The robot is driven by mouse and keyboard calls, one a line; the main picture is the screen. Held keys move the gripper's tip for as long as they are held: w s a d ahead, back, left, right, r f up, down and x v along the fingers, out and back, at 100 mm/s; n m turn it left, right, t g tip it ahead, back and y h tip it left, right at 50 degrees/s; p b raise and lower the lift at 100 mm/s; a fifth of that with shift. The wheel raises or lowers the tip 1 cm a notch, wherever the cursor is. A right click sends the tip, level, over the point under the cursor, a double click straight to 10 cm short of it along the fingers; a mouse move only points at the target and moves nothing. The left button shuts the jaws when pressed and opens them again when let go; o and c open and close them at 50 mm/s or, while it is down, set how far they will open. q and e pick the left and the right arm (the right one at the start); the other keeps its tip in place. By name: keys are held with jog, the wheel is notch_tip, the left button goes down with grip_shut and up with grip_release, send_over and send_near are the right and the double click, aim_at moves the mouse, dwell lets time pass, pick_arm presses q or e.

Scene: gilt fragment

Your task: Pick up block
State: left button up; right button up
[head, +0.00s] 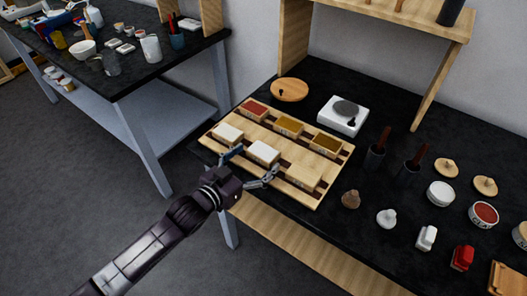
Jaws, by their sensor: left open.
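A wooden rack (214,139) on the black table holds several blocks in two rows. The back row has a red-topped block (254,107), a yellow-topped block (289,126) and a darker brownish-yellow-topped block (327,144). The front row has a white-topped block (228,132), a second white-topped block (264,152) and a tan-topped block (303,174). My left gripper (252,166) is open at the rack's front edge, its fingers spread just in front of the middle white-topped block. I cannot tell whether a finger touches it. My right gripper is not in view.
Behind the rack are a round wooden board (289,90) and a white scale (342,115). Dark cups (376,156), a brown lump (351,199), a white bowl (440,193) and a red item (462,257) stand to the right. A shelf (400,14) overhangs the back.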

aim_at(259, 155)
pick_arm(q)
jog(key=x, duration=0.2)
jog(key=shift+w+d+r, duration=0.1)
jog(key=shift+w+d, duration=0.15)
jog(key=shift+w, duration=0.05)
jog(key=shift+w+d, duration=0.25)
jog(key=shift+w+f, duration=0.1)
jog(key=shift+f, duration=0.1)
jog(key=shift+c, duration=0.8)
jog(key=c, duration=1.1)
jog(key=shift+c, duration=0.2)
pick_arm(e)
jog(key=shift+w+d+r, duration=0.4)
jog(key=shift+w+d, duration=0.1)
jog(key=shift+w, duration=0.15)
pick_arm(q)
jog(key=shift+r, duration=0.15)
